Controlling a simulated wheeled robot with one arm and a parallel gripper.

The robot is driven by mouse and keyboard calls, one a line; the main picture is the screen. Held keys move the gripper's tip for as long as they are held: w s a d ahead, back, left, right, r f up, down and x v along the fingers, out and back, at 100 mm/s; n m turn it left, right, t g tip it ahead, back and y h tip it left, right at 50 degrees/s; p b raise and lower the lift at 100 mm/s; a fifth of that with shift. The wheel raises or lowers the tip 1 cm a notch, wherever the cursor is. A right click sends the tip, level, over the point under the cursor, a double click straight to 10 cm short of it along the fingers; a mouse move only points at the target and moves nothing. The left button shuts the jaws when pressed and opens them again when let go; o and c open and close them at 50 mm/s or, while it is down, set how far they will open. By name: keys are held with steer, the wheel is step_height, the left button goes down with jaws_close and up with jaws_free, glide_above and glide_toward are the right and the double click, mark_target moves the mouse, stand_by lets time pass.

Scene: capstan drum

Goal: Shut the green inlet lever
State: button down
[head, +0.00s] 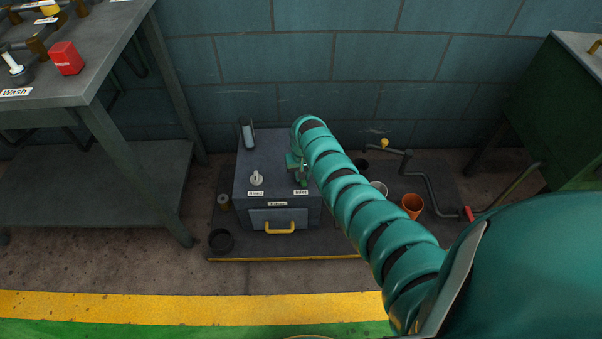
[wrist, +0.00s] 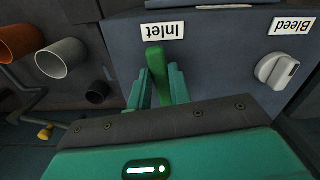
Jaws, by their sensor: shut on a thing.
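The green inlet lever (wrist: 154,58) stands between my fingers in the wrist view, its rounded end showing just short of the Inlet label (wrist: 163,31). My gripper (wrist: 159,80) is shut on the lever. In the head view my gripper (head: 297,164) is at the right part of the grey filter box (head: 246,211), above the Inlet label there. My arm hides part of the box and most of the lever's base.
A pale bleed knob (head: 256,178) sits left of the lever on the box. A yellow handle (head: 279,228) is on the box front. An orange cup (head: 412,206) and a white cup (head: 379,188) stand to the right. A dark ring (head: 220,241) lies front left.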

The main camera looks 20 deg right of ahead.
steer(key=shift+w+d+r+n+p, duration=0.15)
steer(key=shift+d+n+p, duration=0.25)
steer(key=shift+n, duration=0.5)
steer(key=shift+d+n, duration=0.15)
steer(key=shift+n, duration=0.25)
steer(key=shift+d+n, duration=0.35)
steer(key=shift+n, duration=0.55)
steer(key=n, duration=0.1)
steer(key=n+b, duration=0.1)
steer(key=d+n, duration=0.1)
steer(key=shift+w+f+n+b, duration=0.25)
steer(key=shift+n+b, duration=0.1)
steer(key=shift+n, duration=0.05)
steer(key=n+b, duration=0.1)
steer(key=n, duration=0.1)
steer(key=w+d+n+b, duration=0.1)
steer(key=n+b, duration=0.1)
steer(key=shift+w+d, duration=0.1)
steer(key=n+b, duration=0.2)
steer(key=n, duration=0.1)
steer(key=shift+w+d, duration=0.15)
steer(key=shift+w, duration=0.2)
steer(key=shift+w+n+b, duration=0.15)
steer(key=shift+n+b, duration=0.2)
steer(key=shift+n, duration=0.15)
steer(key=shift+r, duration=0.15)
steer(key=c, duration=1.3)
jaws_free()
